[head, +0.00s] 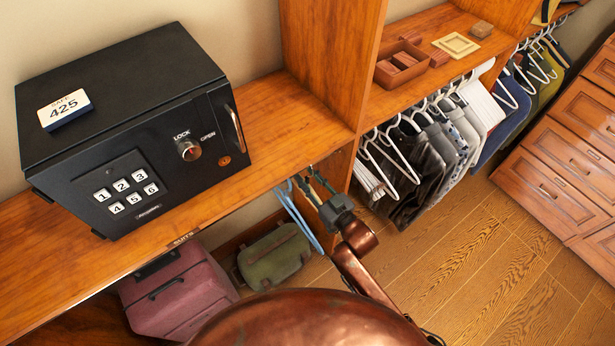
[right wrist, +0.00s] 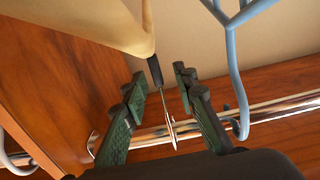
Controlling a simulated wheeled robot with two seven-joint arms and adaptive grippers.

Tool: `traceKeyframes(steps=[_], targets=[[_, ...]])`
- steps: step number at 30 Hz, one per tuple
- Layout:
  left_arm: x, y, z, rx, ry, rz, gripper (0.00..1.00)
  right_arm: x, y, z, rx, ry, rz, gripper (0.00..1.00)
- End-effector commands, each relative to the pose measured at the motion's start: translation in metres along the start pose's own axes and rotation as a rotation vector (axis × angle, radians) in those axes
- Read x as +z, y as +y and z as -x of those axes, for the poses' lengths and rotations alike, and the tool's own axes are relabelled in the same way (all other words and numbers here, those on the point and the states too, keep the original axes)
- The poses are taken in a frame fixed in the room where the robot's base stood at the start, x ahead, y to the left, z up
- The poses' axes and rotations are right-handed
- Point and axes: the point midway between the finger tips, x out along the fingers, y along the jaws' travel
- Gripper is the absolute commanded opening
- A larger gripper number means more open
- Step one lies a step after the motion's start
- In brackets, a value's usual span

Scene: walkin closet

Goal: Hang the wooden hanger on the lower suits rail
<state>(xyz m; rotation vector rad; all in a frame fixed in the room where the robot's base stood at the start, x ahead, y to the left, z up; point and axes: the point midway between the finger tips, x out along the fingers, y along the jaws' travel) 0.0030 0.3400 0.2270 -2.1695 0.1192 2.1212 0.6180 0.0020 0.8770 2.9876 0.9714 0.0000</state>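In the right wrist view, the wooden hanger (right wrist: 95,22) is pale tan at the upper left, with a dark collar and thin metal hook (right wrist: 168,105). The hook crosses the shiny metal rail (right wrist: 285,107); I cannot tell whether it bears on it. My right gripper (right wrist: 160,82) is open, its green fingers on either side of the hook and collar with gaps showing. In the head view my right gripper (head: 318,187) is under the shelf edge beside the wooden divider. I cannot make out the wooden hanger there. The shelf edge carries a "SUITS" label (head: 183,240). My left gripper is out of view.
A blue hanger (head: 298,218) hangs close beside my right gripper; it also shows in the right wrist view (right wrist: 236,60). The divider (head: 338,170) stands close on the right. A black safe (head: 130,130) sits on the shelf. Below are a maroon case (head: 180,295) and green bag (head: 273,256).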

Motion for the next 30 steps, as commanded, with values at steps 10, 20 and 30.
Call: traceKeyframes(steps=[10, 20, 30], targets=[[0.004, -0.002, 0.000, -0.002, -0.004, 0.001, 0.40, 0.002, 0.001, 0.011, 0.001, -0.003, 0.000, 0.26], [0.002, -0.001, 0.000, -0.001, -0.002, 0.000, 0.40, 0.002, 0.000, 0.077, 0.001, -0.003, -0.001, 0.26], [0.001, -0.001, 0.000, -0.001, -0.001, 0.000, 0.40, 0.000, 0.000, 0.118, 0.000, 0.000, -0.001, 0.26]])
